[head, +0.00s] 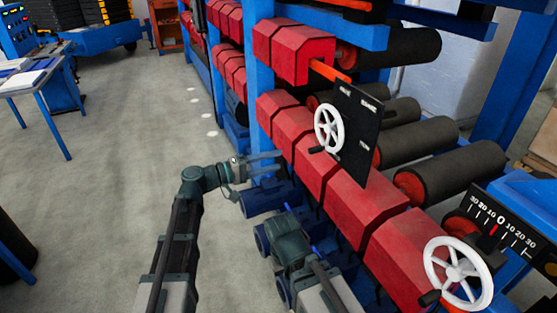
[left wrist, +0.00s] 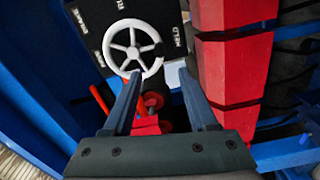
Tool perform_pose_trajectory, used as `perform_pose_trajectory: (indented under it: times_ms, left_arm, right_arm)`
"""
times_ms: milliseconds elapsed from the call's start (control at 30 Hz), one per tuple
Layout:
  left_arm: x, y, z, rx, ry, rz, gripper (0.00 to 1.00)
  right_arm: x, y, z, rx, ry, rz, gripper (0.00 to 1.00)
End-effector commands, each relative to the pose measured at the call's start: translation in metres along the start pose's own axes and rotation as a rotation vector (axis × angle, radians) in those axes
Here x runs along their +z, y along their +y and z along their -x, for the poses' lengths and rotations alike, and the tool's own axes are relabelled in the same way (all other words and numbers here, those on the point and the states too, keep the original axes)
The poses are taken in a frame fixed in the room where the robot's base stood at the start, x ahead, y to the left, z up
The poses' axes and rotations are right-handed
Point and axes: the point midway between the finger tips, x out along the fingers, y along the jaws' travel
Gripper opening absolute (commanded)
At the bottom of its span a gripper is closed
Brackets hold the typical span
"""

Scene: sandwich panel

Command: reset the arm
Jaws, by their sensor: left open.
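My left arm reaches up from the bottom of the head view. Its gripper (head: 279,163) is open and empty, with its fingers pointing right toward the red machine housings. In the left wrist view the two fingers (left wrist: 158,80) are spread apart with nothing held between them. A white spoked handwheel (head: 328,128) on a black labelled plate (head: 360,125) stands up and to the right of the fingertips, apart from them. In the left wrist view the wheel (left wrist: 133,47) shows beyond the fingertips.
A row of red housings (head: 300,135) and dark rollers (head: 435,145) fills the right. A second white handwheel (head: 458,274) sits by a black scale (head: 495,226). A blue post (head: 260,80) stands beyond my gripper. The grey floor (head: 110,180) is mostly clear at left.

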Motion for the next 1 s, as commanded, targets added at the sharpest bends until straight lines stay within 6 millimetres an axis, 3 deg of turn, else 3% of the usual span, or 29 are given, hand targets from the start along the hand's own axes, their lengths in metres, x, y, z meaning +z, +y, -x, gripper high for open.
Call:
perform_pose_trajectory:
  times_ms: [333,433,533,667,800,1000]
  left_arm:
    - [0.005,-0.004,0.001,-0.022,-0.009,-0.005,0.58]
    - [0.023,-0.023,0.005,-0.116,-0.043,-0.026,0.58]
    - [0.052,-0.059,0.018,-0.292,-0.104,-0.06,0.58]
    - [0.088,-0.111,0.053,-0.573,-0.188,-0.104,0.58]
    - [0.118,-0.156,0.105,-0.872,-0.262,-0.14,0.58]
    - [0.139,-0.188,0.178,-1.212,-0.321,-0.17,0.58]
  right_arm:
    - [0.0,0.0,0.0,0.0,0.0,0.0,0.0]
    - [0.0,0.0,0.0,0.0,0.0,0.0,0.0]
    - [0.0,0.0,0.0,0.0,0.0,0.0,0.0]
    - [0.0,0.0,0.0,0.0,0.0,0.0,0.0]
    - [0.0,0.0,0.0,0.0,0.0,0.0,0.0]
    - [0.0,0.0,0.0,0.0,0.0,0.0,0.0]
